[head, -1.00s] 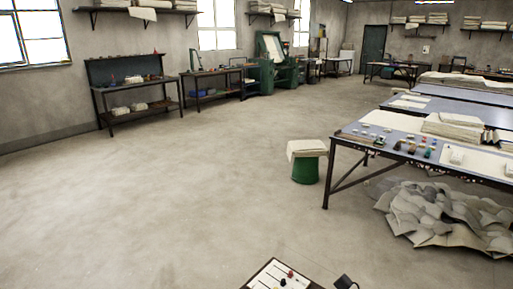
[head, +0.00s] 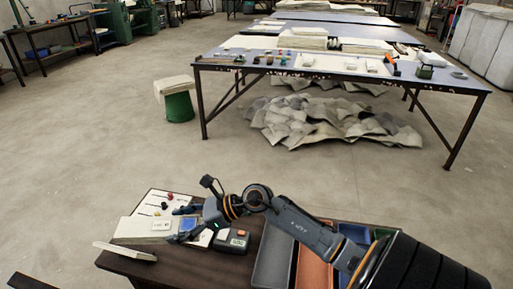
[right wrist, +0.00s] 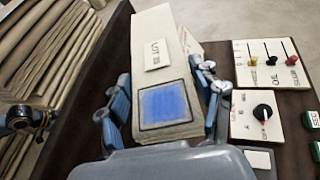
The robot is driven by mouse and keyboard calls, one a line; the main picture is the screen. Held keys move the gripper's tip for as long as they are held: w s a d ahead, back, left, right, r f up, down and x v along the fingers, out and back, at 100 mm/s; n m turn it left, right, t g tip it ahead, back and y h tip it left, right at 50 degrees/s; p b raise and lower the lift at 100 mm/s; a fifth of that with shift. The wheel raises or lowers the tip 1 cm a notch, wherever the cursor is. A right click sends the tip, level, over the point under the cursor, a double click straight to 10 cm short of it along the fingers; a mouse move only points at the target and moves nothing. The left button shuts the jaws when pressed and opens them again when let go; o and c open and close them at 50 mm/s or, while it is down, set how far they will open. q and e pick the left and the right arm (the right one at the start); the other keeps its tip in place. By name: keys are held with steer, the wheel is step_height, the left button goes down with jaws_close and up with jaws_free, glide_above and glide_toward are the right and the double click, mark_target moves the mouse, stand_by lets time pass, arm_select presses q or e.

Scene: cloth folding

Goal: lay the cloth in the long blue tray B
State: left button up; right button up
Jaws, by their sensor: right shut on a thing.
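My right gripper (head: 188,224) is over the left part of the dark work table (head: 225,268). In the right wrist view its fingers (right wrist: 163,108) are shut on the sides of a cream, cloth-like block (right wrist: 190,42) with a blue square (right wrist: 165,103) on top and a "LOT" tag (right wrist: 157,54). The block also shows in the head view (head: 135,229); whether it is lifted I cannot tell. No letter B is readable.
Beside the block are a panel with sliders (right wrist: 271,62), a knob box (right wrist: 262,113) and a small dark device (head: 232,241). A pale slab (head: 125,251) lies at the table's left edge. Beyond are open floor, a green stool (head: 178,106) and a long table (head: 440,78).

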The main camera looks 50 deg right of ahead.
steer(key=w+d+f+m+t+h+b, duration=0.3)
steer(key=w+d+f+b, duration=0.6)
steer(key=d+f, duration=0.35)
arm_select(q)
step_height(320, 180, up, 13)
steer(key=t, duration=0.1)
arm_select(e)
glide_above(201, 278)
steer(key=d, duration=0.1)
steer(key=f, duration=0.8)
steer(key=shift+w+f+b, duration=0.3)
steer(key=shift+w+b, duration=0.05)
steer(key=shift+w, duration=0.05)
steer(key=shift+s+a+f+g+b, duration=0.15)
steer(key=shift+s+a+f+b, duration=0.15)
steer(key=shift+f, duration=0.3)
steer(key=shift+s+a+f+g+b, duration=0.15)
steer(key=shift+s+a+f, duration=0.15)
steer(key=shift+f, duration=0.3)
steer(key=shift+w+d+f+b, duration=0.1)
steer(key=shift+d+f+b, duration=0.05)
steer(key=shift+f+b, duration=0.85)
steer(key=shift+f, duration=0.1)
arm_select(q)
steer(key=w+d+t+h, duration=0.1)
steer(key=w+d+t, duration=0.1)
steer(key=w+t, duration=0.3)
steer(key=w+r, duration=0.1)
steer(key=w, duration=0.3)
steer(key=shift+d, duration=0.25)
